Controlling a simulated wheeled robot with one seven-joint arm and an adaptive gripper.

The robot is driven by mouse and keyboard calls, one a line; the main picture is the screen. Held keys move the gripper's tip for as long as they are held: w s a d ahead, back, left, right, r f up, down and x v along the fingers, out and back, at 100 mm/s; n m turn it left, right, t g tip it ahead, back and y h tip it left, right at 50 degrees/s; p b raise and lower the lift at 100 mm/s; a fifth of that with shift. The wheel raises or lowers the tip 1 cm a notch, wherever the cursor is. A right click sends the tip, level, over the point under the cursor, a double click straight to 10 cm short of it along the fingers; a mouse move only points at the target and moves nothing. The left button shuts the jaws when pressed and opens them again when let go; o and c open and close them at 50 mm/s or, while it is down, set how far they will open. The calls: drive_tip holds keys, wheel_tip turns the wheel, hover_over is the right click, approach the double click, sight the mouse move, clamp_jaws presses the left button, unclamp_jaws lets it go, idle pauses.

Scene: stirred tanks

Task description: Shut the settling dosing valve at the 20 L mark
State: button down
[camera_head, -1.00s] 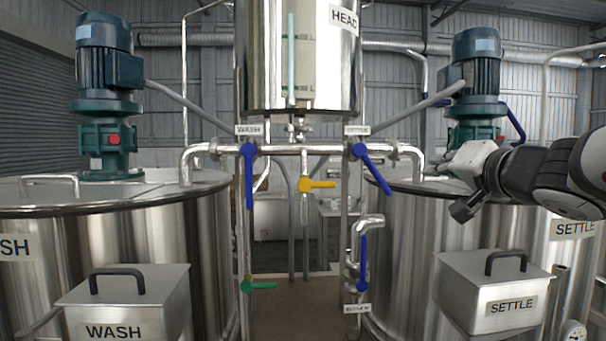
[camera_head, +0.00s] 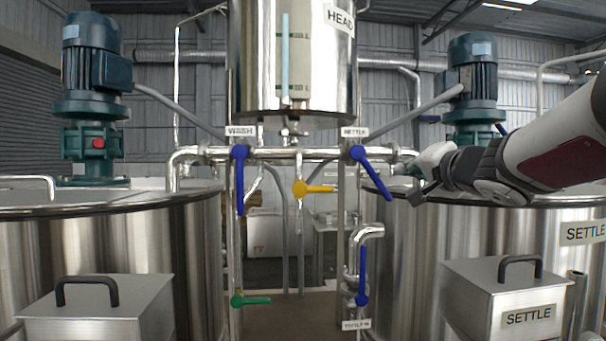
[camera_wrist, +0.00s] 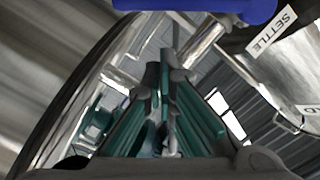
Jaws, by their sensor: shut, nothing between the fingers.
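The settling dosing valve has a blue handle (camera_head: 372,173) under a SETTLE label, on the pipe below the head tank (camera_head: 335,70). The handle slants down to the right. A pale blue column shows in the tank's sight glass (camera_head: 285,50); the marks beside it are too small to read. My gripper (camera_head: 418,188) is shut and empty, just right of the handle's lower end, with a small visible gap. In the wrist view, the closed fingers (camera_wrist: 165,65) point toward a blue handle (camera_wrist: 195,6) at the top edge, with a SETTLE label beside it.
The WASH valve's blue handle (camera_head: 240,178) hangs down at left. A yellow handle (camera_head: 312,188) lies level between them. A green handle (camera_head: 250,300) and another blue handle (camera_head: 362,272) are lower. The settle tank (camera_head: 440,245) stands below my arm.

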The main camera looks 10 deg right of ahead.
sight(384, 187)
drive_tip(key=shift+w+a+f+b, duration=0.25)
drive_tip(key=shift+a+f+b, duration=0.3)
drive_tip(key=shift+a+f, duration=0.35)
drive_tip(key=shift+a+r, duration=0.15)
drive_tip(key=shift+r, duration=0.05)
drive_tip(key=shift+a+f+m+p, duration=0.3)
drive_tip(key=shift+f+m+p, duration=0.2)
drive_tip(key=shift+m+p, duration=0.2)
drive_tip(key=shift+s+a+f+m+p, duration=0.15)
drive_tip(key=shift+a+f+m+p, duration=0.6)
drive_tip(key=shift+m+p, duration=0.45)
drive_tip(key=shift+a+f+m+p, duration=0.35)
drive_tip(key=shift+a+m+p, duration=0.3)
drive_tip(key=shift+m, duration=0.25)
drive_tip(key=shift+a+f+m+p, duration=0.3)
drive_tip(key=shift+a+m+p, duration=0.25)
drive_tip(key=shift+m, duration=0.35)
